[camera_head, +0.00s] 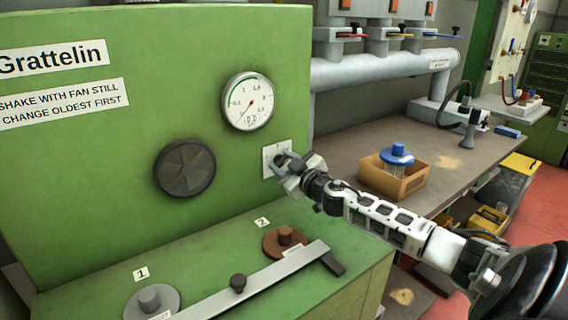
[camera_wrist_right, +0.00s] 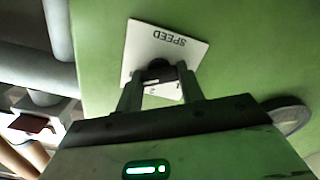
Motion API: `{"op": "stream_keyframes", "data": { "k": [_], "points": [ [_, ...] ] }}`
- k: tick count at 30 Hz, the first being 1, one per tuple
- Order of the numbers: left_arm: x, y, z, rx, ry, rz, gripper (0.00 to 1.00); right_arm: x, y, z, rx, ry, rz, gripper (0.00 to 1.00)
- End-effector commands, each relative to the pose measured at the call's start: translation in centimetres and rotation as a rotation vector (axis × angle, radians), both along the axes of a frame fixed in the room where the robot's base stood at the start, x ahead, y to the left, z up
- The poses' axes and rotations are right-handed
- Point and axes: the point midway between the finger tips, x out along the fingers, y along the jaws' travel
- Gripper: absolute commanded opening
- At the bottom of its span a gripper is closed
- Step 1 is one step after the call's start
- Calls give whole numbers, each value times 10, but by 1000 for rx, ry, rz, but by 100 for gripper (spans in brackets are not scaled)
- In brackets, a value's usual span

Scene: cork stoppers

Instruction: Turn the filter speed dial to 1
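The speed dial is a small dark knob (camera_wrist_right: 158,71) on a white square plate (camera_wrist_right: 165,42) marked SPEED, which looks upside down in the right wrist view. In the head view the plate (camera_head: 269,160) is on the green panel's front, below the gauge, partly hidden by my gripper. My right gripper (camera_head: 285,163) is at the plate. In the wrist view its two fingers (camera_wrist_right: 159,80) stand on either side of the knob and appear closed on it. The dial's pointer and most of its numbers are hidden or too small to read. My left gripper is not in view.
A round pressure gauge (camera_head: 248,102) is above the dial, and a dark round fan cover (camera_head: 185,169) is to its left. Below, a green ledge holds a grey bar (camera_head: 262,284) with a knob and two round lids. A cardboard box (camera_head: 393,181) stands on the bench at right.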

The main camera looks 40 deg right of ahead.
Motion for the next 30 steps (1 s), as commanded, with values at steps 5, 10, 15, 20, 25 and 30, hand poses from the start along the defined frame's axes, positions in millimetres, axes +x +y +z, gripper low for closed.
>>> {"op": "stream_keyframes", "data": {
  "k": [5,10,15,20,25,30],
  "points": [
    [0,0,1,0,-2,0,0,0,0,0,-11,1,0,15],
    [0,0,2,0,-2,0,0,0,0,0,-61,7,1,15],
    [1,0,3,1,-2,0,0,0,1,0,-166,19,1,15],
    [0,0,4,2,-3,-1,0,0,1,-1,-305,34,1,15],
    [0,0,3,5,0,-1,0,0,1,-1,-465,52,1,15],
    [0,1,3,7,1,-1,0,0,1,-1,-626,70,1,15]
  ]
}}
